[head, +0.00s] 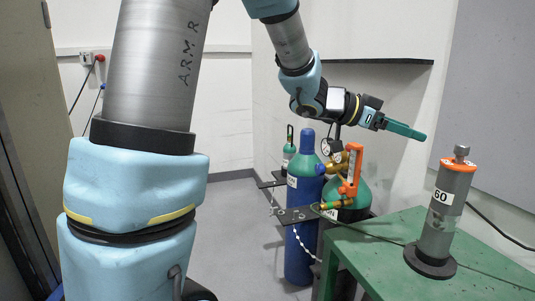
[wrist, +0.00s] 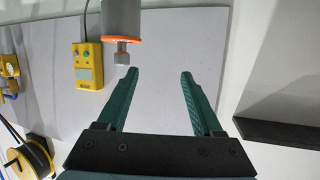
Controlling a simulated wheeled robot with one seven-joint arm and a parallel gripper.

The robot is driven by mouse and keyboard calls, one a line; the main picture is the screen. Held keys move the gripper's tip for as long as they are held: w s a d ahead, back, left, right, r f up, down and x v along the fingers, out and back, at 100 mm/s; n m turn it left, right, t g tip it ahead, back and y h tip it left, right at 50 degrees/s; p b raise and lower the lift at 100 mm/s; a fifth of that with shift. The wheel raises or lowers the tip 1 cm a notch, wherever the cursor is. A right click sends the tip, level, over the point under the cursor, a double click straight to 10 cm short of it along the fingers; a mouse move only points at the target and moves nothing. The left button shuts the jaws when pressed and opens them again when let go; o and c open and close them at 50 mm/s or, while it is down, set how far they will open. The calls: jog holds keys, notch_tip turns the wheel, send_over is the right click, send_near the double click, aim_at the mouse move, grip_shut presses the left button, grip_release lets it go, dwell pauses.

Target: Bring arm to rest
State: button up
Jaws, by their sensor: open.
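My arm (head: 298,55) reaches across the top of the head view with its links raised. My gripper (head: 417,131) points right, above and to the left of a grey cylinder, clear of it. In the wrist view, the green fingers of my gripper (wrist: 158,75) are spread apart with nothing between them. The grey cylinder (head: 443,215) has an orange collar, a metal knob and a "60" label. It stands upright on the green table (head: 385,270). Its body (wrist: 122,15) and knob also show in the wrist view, beyond the left finger and not touching it.
Blue and green gas cylinders (head: 305,215) with an orange-handled regulator (head: 351,170) stand below my forearm. A dark shelf (head: 375,61) is on the wall behind. A yellow box with buttons (wrist: 89,64) and a cable reel (wrist: 30,160) show in the wrist view. Grey floor (head: 235,240) is clear.

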jog(key=w+a+f+n+t+y, duration=0.25)
jog(key=w+a+n+t, duration=0.3)
jog(key=w+a, duration=0.3)
jog(key=w+a+f+n+t+y, duration=0.2)
jog(key=w+a+f+n+y, duration=0.15)
jog(key=a, duration=0.45)
jog(key=w+a+f+n+t+y, duration=0.2)
jog(key=a+f+y, duration=0.15)
jog(key=a, duration=0.35)
jog(key=s+a+f+n+g+y, duration=0.25)
jog(key=s+a+f, duration=0.25)
jog(key=a, duration=0.5)
jog(key=s+a+f+n+g+y, duration=0.1)
jog(key=s+a+f+n+g, duration=0.1)
jog(key=s, duration=0.4)
jog(key=s+a+f+n+g+y, duration=0.1)
jog(key=s+a+f+n+g, duration=0.1)
jog(key=s, duration=0.4)
jog(key=a+f, duration=0.1)
jog(key=a, duration=0.1)
jog(key=shift+a+f+g, duration=0.25)
jog(key=shift+a+g, duration=0.05)
jog(key=shift+g, duration=0.1)
